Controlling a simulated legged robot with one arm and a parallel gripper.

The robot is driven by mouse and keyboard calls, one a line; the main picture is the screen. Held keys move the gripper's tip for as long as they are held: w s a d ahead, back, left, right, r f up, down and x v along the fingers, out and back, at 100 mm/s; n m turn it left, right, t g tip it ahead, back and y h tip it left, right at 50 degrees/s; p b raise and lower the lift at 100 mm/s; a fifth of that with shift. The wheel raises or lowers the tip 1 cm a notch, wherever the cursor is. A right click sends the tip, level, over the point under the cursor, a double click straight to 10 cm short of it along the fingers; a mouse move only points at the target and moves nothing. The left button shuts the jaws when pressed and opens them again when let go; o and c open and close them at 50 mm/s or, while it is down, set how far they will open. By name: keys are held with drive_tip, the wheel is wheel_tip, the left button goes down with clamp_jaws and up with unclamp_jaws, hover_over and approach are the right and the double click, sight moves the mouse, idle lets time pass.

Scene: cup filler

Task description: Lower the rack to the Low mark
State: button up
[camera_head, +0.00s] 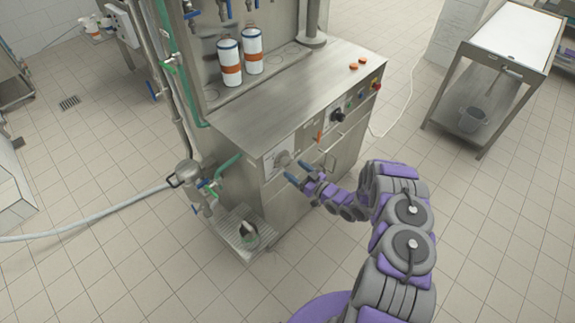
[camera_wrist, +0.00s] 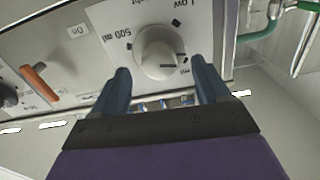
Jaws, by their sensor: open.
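A round pale knob (camera_wrist: 160,52) sits on a white dial plate (camera_wrist: 112,22) on the steel machine's front panel. It also shows in the head view (camera_head: 282,159). The plate reads "Low" at the upper right and "500 ml" at the left; another label at the lower right is partly hidden. A dark line on the knob seems to point to the lower right, away from "Low". My gripper (camera_wrist: 160,68) is open, its two blue fingers on either side of the knob's lower part; contact cannot be told. It also shows in the head view (camera_head: 297,171).
An orange switch (camera_wrist: 38,82) is left of the dial in the wrist view.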

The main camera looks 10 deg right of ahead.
sight(289, 165)
drive_tip(key=x, duration=0.4)
drive_tip(key=shift+w+d, duration=0.2)
drive_tip(key=shift+d, duration=0.05)
drive_tip(key=shift+w+a, duration=0.2)
drive_tip(key=shift+a, duration=0.15)
drive_tip(key=shift+c, duration=0.3)
drive_tip(key=shift+d, duration=0.1)
drive_tip(key=c, duration=0.9)
